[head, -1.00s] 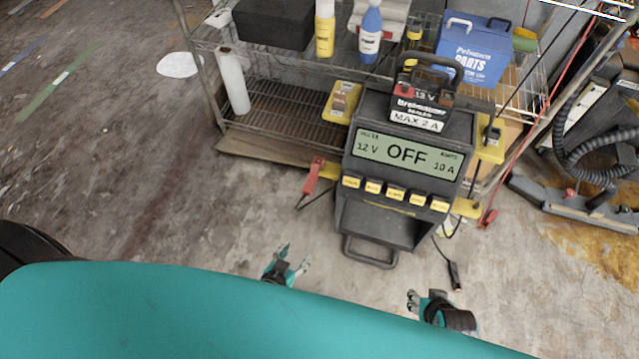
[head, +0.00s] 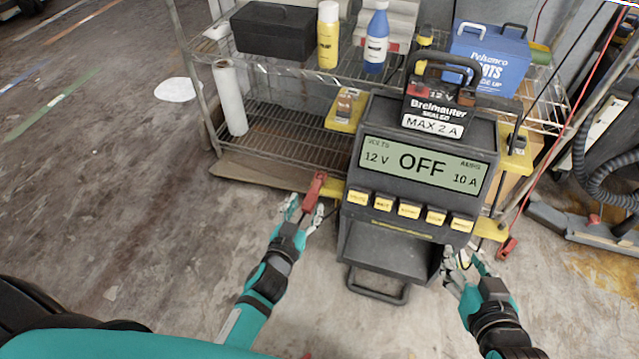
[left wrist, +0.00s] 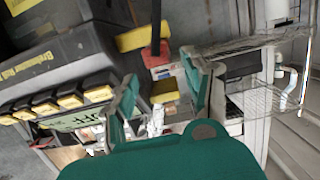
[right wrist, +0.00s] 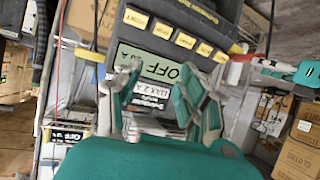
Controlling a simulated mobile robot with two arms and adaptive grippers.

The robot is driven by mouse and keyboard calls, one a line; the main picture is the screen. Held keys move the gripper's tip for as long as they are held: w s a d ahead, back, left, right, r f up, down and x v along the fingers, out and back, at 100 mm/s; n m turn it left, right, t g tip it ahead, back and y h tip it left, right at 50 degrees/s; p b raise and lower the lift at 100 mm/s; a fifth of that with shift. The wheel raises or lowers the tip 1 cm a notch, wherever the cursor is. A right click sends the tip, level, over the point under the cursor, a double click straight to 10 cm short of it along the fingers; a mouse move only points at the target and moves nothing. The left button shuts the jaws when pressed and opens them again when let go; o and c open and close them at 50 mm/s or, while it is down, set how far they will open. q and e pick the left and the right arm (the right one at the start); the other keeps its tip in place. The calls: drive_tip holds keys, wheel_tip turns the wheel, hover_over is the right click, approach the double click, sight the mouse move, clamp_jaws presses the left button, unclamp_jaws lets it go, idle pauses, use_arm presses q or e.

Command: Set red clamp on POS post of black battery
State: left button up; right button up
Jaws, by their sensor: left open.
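The black battery (head: 436,106), with a handle and a "MAX 2 A" label, stands on top of the charger (head: 372,207). A red patch (head: 417,89) shows at its top left; lettering on the posts is too small to read. A red clamp (head: 315,188) hangs by a yellow bracket at the charger's left side. My left gripper (head: 304,213) is open just below this clamp, which also shows beyond the fingers in the left wrist view (left wrist: 155,36). My right gripper (head: 462,262) is open and empty by the charger's lower right. A second red-handled clamp (head: 507,248) hangs at the right.
A wire shelf (head: 275,128) behind holds a black toolbox (head: 275,30), yellow bottle (head: 328,38), blue bottle (head: 376,40) and blue parts box (head: 488,58). Black hoses (head: 600,180) lie at right. The charger display reads OFF.

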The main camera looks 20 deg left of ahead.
sight(314, 193)
use_arm(q)
drive_tip(key=w, duration=0.3)
drive_tip(key=shift+f, duration=0.35)
drive_tip(key=w, duration=0.1)
drive_tip(key=w+f+b, duration=0.1)
drive_tip(key=w+b, duration=0.1)
drive_tip(key=shift+w+f, duration=0.3)
drive_tip(key=shift+w, duration=0.5)
clamp_jaws()
use_arm(e)
wheel_tip(314, 193, up, 11)
drive_tip(key=w+a+t+y, duration=0.2)
drive_tip(key=w+t, duration=0.1)
drive_tip(key=t, duration=0.3)
drive_tip(key=shift+a+f+t, duration=0.15)
drive_tip(key=shift+f+t, duration=0.05)
drive_tip(key=shift+t, duration=0.2)
